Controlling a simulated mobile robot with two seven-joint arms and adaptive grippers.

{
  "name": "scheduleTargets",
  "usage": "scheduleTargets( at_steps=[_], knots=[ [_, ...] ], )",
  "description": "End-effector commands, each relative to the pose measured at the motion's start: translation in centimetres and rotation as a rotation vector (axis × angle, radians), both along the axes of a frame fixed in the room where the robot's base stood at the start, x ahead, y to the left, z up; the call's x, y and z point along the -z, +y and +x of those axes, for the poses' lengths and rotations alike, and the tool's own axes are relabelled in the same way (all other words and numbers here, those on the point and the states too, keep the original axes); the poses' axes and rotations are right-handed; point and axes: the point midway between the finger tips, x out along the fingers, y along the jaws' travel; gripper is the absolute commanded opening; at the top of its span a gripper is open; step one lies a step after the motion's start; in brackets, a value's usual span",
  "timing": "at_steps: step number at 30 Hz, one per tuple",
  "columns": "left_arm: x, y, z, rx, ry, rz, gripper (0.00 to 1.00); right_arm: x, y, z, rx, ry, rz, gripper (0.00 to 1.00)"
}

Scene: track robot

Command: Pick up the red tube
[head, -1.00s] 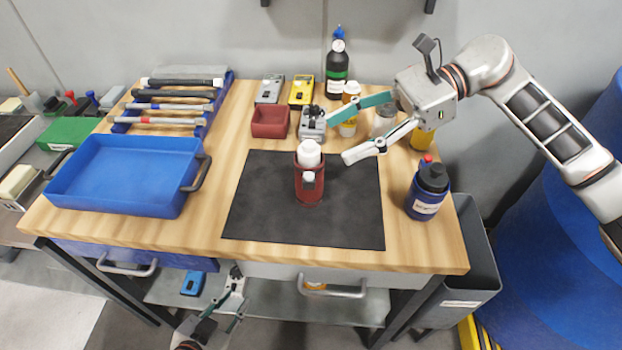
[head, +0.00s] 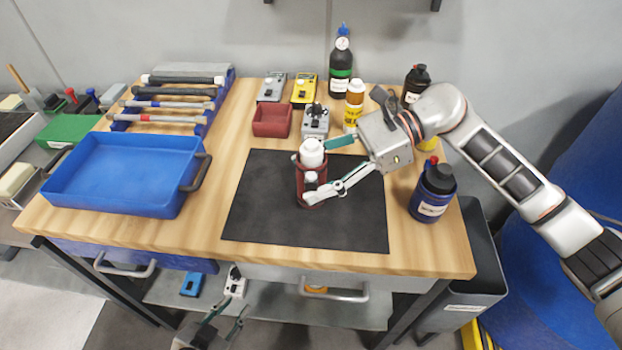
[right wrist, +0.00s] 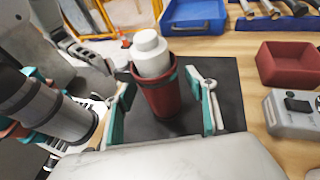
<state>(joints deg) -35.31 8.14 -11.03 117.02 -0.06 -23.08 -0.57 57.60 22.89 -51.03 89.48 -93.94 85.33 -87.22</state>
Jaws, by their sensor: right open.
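The red tube (head: 312,190) stands upright on the black mat (head: 265,210). White parts show at its top, and the right wrist view shows a white-capped piece in the mouth of the tube (right wrist: 163,98). My right gripper (head: 311,177) is open, with one finger on each side of the tube. The right wrist view shows the tube between the two teal fingers of this gripper (right wrist: 160,88), with a gap visible by the right finger. My left gripper (head: 234,311) is open and empty, low in front of the bench's front edge.
A blue tray (head: 120,210) lies at left, with hammers (head: 172,105) behind it. A dark red box (head: 272,120), meters and bottles stand at the back. A blue bottle (head: 432,195) stands right of the mat. The mat's front is clear.

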Motion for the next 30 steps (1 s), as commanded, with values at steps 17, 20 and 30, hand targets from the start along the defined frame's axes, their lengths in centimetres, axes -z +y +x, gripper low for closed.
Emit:
scheduleTargets(
  at_steps=[17, 20, 30],
  knots=[
    [-0.1, -0.1, -0.1, 0.0, 0.0, -0.001, 0.28, 0.0, 0.1, 0.0, 0.001, 0.001, 0.001, 0.1],
    [-0.1, -0.1, -0.1, 0.0, 0.0, -0.001, 0.28, 0.0, 0.1, 0.0, 0.001, 0.001, 0.001, 0.1],
    [-0.4, -0.1, 0.0, 0.0, -0.003, -0.002, 0.28, -2.8, 0.0, 0.1, 0.0, -0.004, 0.002, 0.1]
  ],
)
